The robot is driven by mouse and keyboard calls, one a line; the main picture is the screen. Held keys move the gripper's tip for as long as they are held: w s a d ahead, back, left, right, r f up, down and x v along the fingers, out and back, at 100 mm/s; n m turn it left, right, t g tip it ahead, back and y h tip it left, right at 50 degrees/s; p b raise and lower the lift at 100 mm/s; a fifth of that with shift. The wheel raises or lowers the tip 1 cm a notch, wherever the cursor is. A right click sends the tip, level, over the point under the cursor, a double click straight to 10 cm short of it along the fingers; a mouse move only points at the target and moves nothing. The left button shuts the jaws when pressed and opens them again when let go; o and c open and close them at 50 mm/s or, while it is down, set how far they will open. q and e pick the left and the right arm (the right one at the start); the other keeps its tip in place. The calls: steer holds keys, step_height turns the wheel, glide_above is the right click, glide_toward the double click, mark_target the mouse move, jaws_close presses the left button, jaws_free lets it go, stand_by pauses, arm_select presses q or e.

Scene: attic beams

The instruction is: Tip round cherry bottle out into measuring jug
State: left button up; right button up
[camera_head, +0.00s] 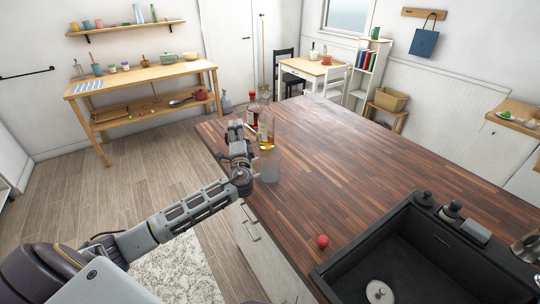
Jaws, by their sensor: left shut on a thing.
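My left gripper (238,128) reaches over the near left edge of the wooden counter and is shut. The round cherry bottle (252,114), reddish with a red top, shows right beside its fingers and looks held and roughly upright; the fingers hide part of it. A clear, pale vessel, which looks like the measuring jug (269,166), stands on the counter just right of my left wrist. Its contents cannot be made out. My right gripper is not in view.
Another bottle with amber contents (266,128) stands close behind the jug. A small red ball (323,241) lies near the counter's front edge. A black sink (400,245) is at the lower right. The dark wooden counter (355,155) is clear in the middle.

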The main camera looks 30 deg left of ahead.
arm_select(q)
steer(key=shift+r+m+t, duration=0.1)
steer(key=shift+m+t, duration=0.2)
steer(key=shift+m, duration=0.2)
steer(key=shift+d+r+m+b, duration=0.1)
steer(key=shift+m+b, duration=0.3)
steer(key=shift+m, duration=0.1)
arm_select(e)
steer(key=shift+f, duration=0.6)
arm_select(q)
steer(key=shift+d+m+t, duration=0.1)
steer(key=shift+m+t, duration=0.2)
steer(key=shift+m, duration=0.1)
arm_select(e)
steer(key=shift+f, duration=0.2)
arm_select(q)
steer(key=shift+b, duration=0.4)
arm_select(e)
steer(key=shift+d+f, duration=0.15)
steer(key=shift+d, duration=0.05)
arm_select(q)
steer(key=shift+m, duration=0.3)
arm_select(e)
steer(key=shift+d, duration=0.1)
arm_select(q)
steer(key=shift+d+r, duration=0.1)
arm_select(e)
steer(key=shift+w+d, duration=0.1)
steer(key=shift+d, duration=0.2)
